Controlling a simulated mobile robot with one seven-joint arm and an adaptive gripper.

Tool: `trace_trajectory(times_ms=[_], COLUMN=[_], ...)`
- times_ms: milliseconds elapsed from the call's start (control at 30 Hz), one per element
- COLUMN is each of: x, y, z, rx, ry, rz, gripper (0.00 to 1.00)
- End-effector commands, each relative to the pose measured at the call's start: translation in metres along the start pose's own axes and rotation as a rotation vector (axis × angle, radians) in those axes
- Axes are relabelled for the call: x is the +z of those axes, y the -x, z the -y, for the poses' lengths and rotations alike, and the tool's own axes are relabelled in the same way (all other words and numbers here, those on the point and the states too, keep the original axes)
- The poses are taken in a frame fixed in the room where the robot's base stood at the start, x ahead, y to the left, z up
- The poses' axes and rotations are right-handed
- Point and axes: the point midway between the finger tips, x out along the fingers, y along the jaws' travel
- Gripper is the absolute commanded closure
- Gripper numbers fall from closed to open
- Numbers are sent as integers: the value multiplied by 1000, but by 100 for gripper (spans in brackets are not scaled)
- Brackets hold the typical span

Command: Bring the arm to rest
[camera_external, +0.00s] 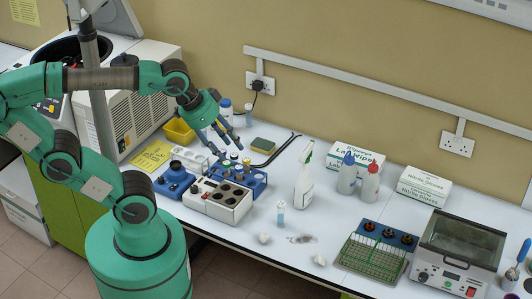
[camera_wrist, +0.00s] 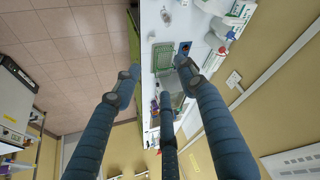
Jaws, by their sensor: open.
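My arm, in green, reaches in from the left of the external view over the bench. My gripper (camera_external: 228,136) hangs above the bench near the blue tube rack, tilted down to the right. It has three blue-grey fingers and holds nothing. In the wrist view my gripper (camera_wrist: 160,95) shows its fingers spread wide apart, with only distant bench and floor seen between them. The blue tube rack (camera_external: 256,185) holds several capped tubes below the fingers. I cannot tell the exact gap between the fingertips and the tubes.
A white heater block (camera_external: 217,200) and a blue-based device (camera_external: 174,179) stand near the rack. A spray bottle (camera_external: 305,180), two wash bottles, glove boxes, a green wire rack (camera_external: 370,257) and a lidded bath (camera_external: 460,250) stand to the right. Crumpled bits lie at the front.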

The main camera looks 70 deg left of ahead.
Motion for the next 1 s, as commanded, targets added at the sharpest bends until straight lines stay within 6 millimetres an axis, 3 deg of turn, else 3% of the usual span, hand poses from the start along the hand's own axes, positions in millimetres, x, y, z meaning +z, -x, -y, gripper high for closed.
trace_trajectory(times_ms=[467, 1000], x=[4, 41], y=[-7, -77], z=[0, 0], rx=[0, 0], ry=[0, 0], rz=[0, 0], gripper=[58, 58])
